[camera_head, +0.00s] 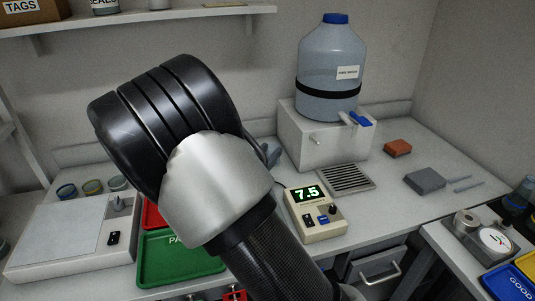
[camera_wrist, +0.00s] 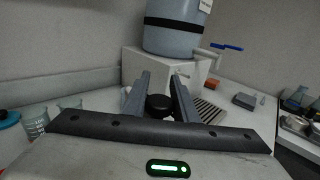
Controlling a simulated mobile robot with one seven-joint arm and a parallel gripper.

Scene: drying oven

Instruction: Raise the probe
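A cream meter (camera_head: 316,214) with a green "7.5" display stands on the bench, right of my arm in the head view. My gripper (camera_wrist: 160,76) shows in the wrist view with its two grey fingers apart. A round black knob or cap (camera_wrist: 158,106) lies between the fingers, with narrow gaps at its sides. I cannot tell whether it belongs to the probe. No probe shaft shows clearly in either view. In the head view my arm hides most of the gripper and the bench behind it.
A blue-capped water carboy (camera_head: 331,70) with a tap stands on a white box (camera_head: 312,143) behind. A drain grille (camera_head: 346,179) lies before it. Left are a green tray (camera_head: 180,262), a white plate device (camera_head: 62,240) and small beakers (camera_head: 92,187). A shelf hangs above.

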